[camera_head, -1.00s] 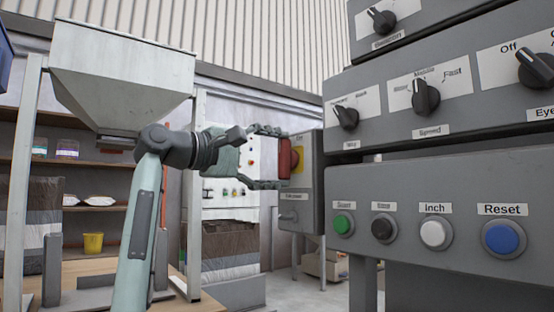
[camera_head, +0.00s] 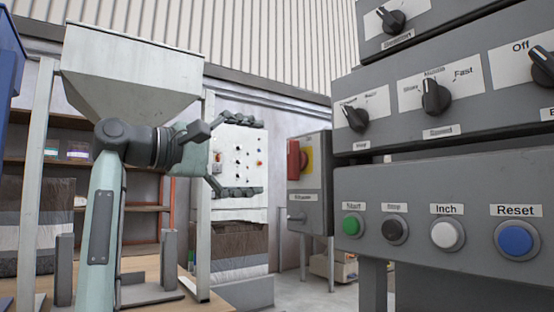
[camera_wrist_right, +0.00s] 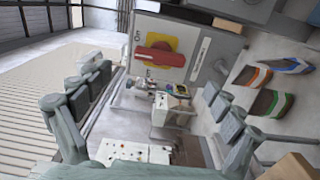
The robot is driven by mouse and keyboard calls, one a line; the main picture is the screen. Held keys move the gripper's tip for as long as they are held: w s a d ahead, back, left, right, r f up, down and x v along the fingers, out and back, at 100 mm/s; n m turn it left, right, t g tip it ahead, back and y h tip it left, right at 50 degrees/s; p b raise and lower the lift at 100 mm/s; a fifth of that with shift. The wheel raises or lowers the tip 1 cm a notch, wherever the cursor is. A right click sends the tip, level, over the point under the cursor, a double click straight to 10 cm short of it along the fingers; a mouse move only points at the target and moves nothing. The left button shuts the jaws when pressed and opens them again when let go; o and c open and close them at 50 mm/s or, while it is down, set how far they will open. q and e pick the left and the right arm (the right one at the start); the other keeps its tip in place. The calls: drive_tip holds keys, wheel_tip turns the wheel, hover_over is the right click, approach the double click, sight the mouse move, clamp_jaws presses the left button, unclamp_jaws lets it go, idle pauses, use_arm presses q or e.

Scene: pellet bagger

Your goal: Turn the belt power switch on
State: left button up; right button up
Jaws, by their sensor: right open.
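A red rotary handle (camera_head: 293,160) on a yellow plate (camera_head: 309,158) sits on the front of a grey switch box (camera_head: 317,190); it looks like the belt power switch. In the head view the handle stands roughly upright. My right gripper (camera_head: 260,157) is open and empty, to the left of the handle and apart from it, with one finger above and one below. In the wrist view the red handle (camera_wrist_right: 160,57) shows beyond the spread fingers, lying across the yellow plate. My left gripper is not in view.
A grey panel (camera_head: 450,175) with knobs and Start, Stop, Inch and Reset buttons fills the right side. A pale hopper (camera_head: 130,65) on legs stands at the left. A white control board (camera_head: 238,160) is behind my gripper. Open space lies between gripper and switch box.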

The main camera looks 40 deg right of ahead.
drive_tip(key=a, duration=0.4)
drive_tip(key=shift+w+a, duration=0.25)
drive_tip(key=shift+a, duration=0.15)
